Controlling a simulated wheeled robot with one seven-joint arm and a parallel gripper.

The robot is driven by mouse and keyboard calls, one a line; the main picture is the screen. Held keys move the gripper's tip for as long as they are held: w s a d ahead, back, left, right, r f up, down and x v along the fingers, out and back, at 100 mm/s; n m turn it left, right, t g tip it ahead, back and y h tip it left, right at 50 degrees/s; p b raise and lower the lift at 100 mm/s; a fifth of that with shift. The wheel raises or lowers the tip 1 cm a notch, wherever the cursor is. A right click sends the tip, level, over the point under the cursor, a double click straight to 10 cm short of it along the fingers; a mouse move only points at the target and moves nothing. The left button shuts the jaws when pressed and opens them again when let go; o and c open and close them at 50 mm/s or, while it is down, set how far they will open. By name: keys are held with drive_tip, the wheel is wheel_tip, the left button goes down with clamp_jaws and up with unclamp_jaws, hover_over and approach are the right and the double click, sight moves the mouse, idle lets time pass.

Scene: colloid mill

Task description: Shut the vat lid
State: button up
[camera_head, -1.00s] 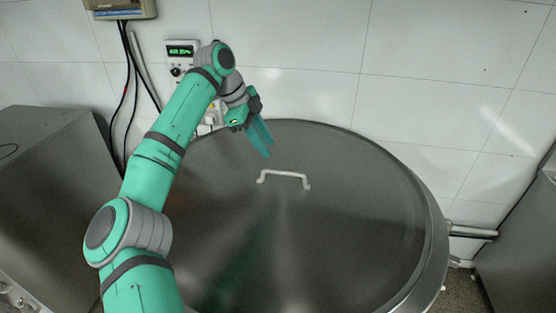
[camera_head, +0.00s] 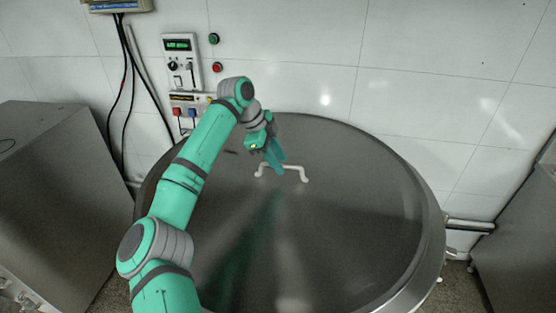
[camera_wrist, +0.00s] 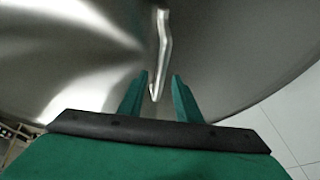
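The vat lid (camera_head: 345,220) is a large round dark metal disc. It lies across the vat, whose rim (camera_head: 437,245) shows on the right; any gap between them at the far left is hidden by my arm. A pale bar handle (camera_head: 295,168) stands on the lid. My gripper (camera_head: 278,168) is at the handle's left part, pointing down. In the wrist view, my gripper (camera_wrist: 158,78) is open, and the near end of the handle (camera_wrist: 163,45) shows between its two fingers, with gaps on both sides. I cannot tell whether a finger touches it.
A control panel (camera_head: 182,62) with switches is on the tiled wall behind, with a green button (camera_head: 214,38) and a red button (camera_head: 217,67) beside it. A metal cabinet (camera_head: 50,190) stands at left. A pipe (camera_head: 470,226) leaves the vat at right.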

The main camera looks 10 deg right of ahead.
clamp_jaws()
hover_over(291, 174)
drive_tip(key=shift+s+r, duration=0.1)
unclamp_jaws()
drive_tip(key=shift+d, duration=0.1)
drive_tip(key=shift+a, duration=0.2)
drive_tip(key=v, duration=1)
drive_tip(key=shift+r, duration=0.25)
drive_tip(key=shift+a, duration=0.1)
